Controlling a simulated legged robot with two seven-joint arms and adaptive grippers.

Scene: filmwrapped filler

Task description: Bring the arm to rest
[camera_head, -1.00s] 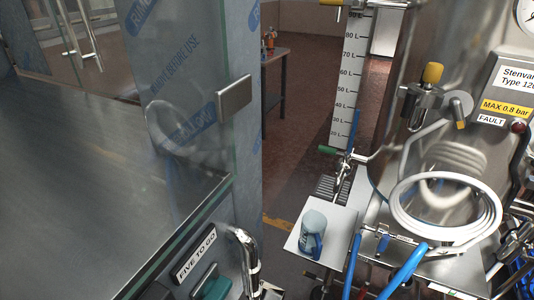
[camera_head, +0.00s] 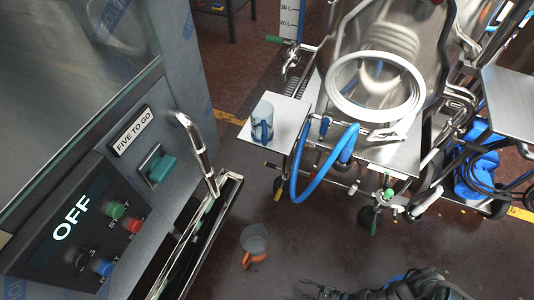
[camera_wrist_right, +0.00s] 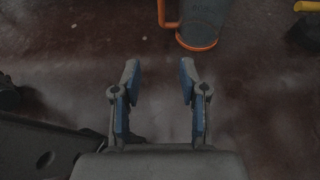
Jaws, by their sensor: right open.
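My right arm (camera_head: 410,288) comes in at the bottom edge of the head view, low over the dark floor. Its gripper (camera_head: 318,288) points left there and is partly cut off by the frame. In the right wrist view the two blue-and-grey fingers of the gripper (camera_wrist_right: 159,82) stand apart with nothing between them. My left gripper is not in view.
A machine panel (camera_head: 75,235) reading OFF, with several buttons, stands at left. A bent metal handle (camera_head: 200,150) sticks out beside it. A steel cart (camera_head: 390,150) with a blue hose is behind. Floor between is mostly clear.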

